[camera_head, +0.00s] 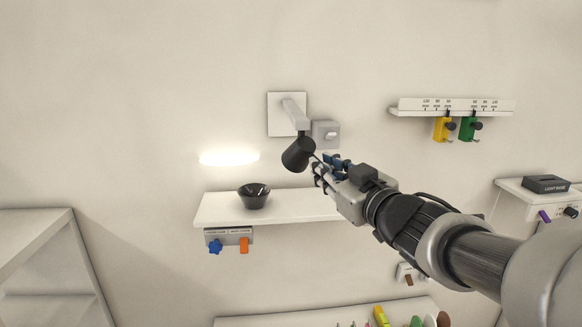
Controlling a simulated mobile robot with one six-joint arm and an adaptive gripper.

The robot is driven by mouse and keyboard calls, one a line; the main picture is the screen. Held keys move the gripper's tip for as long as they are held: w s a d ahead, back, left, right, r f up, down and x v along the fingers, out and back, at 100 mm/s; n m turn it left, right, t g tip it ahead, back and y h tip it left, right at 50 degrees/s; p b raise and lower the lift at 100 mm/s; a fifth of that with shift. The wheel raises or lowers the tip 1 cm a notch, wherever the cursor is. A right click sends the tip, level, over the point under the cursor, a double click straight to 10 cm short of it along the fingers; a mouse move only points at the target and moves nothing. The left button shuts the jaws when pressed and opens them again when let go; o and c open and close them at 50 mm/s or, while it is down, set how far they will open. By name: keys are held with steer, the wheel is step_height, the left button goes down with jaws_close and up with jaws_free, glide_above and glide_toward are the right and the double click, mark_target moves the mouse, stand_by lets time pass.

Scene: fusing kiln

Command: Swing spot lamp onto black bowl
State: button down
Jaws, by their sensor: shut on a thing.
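The spot lamp (298,153) has a black cylindrical head on a pale arm, fixed to a square wall plate. The black bowl (254,197) stands upright on a white wall shelf, below and to the left of the lamp head. My gripper (322,167) is at the right side of the lamp head, its fingers shut on a thin dark part of the lamp. The exact grip is small and partly hidden by the fingers.
A bright oval glow (229,158) shows left of the lamp, above the white shelf (222,207). A grey switch box (326,134) sits close behind my gripper. A rail with yellow and green clamps (452,107) is at the right. The upper left wall is bare.

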steer(key=shift+d+f, duration=0.1)
steer(key=shift+f, duration=0.1)
steer(key=c, duration=1.8)
jaws_free()
steer(key=o, duration=0.3)
steer(key=shift+r, duration=0.15)
steer(key=shift+o, duration=0.2)
steer(key=v, duration=0.7)
steer(key=shift+s, duration=0.2)
steer(key=shift+d, duration=0.1)
